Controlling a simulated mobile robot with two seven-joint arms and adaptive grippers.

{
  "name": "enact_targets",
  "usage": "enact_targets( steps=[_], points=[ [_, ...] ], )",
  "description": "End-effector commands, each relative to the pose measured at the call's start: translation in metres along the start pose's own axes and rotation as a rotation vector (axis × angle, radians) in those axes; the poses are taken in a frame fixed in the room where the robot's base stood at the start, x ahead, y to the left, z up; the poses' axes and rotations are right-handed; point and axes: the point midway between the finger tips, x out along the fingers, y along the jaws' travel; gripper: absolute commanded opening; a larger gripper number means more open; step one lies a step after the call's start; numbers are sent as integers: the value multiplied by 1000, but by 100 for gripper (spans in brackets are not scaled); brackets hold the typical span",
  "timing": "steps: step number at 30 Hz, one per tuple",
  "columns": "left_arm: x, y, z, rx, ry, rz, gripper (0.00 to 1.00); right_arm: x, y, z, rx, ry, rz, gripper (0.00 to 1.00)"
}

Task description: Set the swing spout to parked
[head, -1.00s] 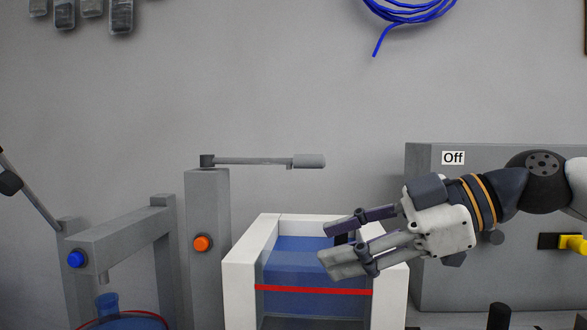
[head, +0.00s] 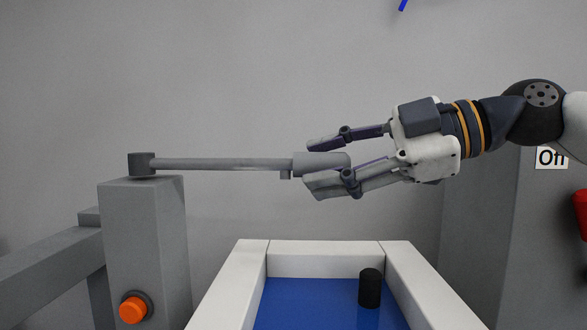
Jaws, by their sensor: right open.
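The swing spout (head: 220,164) is a thin grey horizontal arm. It runs right from a dark pivot on top of a grey post (head: 145,235) to a thicker grey end (head: 318,163) with a short nozzle below. That end hangs above the back of the white-walled tank. My right gripper (head: 318,166) comes in from the right, open, with one finger above and one below the spout's thick end in the picture. The lower finger overlaps part of the spout's end; I cannot tell whether they touch. My left gripper is not in view.
The white-walled tank (head: 325,265) holds blue liquid, with a black cylinder (head: 369,288) in it. An orange button (head: 133,309) is on the post's front. A grey cabinet with an "Off" label (head: 551,158) and a red part (head: 580,212) stand at right.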

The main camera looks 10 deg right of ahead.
Motion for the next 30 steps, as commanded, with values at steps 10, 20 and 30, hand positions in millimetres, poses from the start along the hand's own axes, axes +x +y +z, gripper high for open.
enact_targets(
  steps=[10,20,30],
  points=[
    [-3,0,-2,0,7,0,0,47,1,0,0,0,2,41],
    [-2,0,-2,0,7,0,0,47,1,0,0,0,2,16],
    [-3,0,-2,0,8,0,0,48,1,0,0,0,2,0]
  ],
)
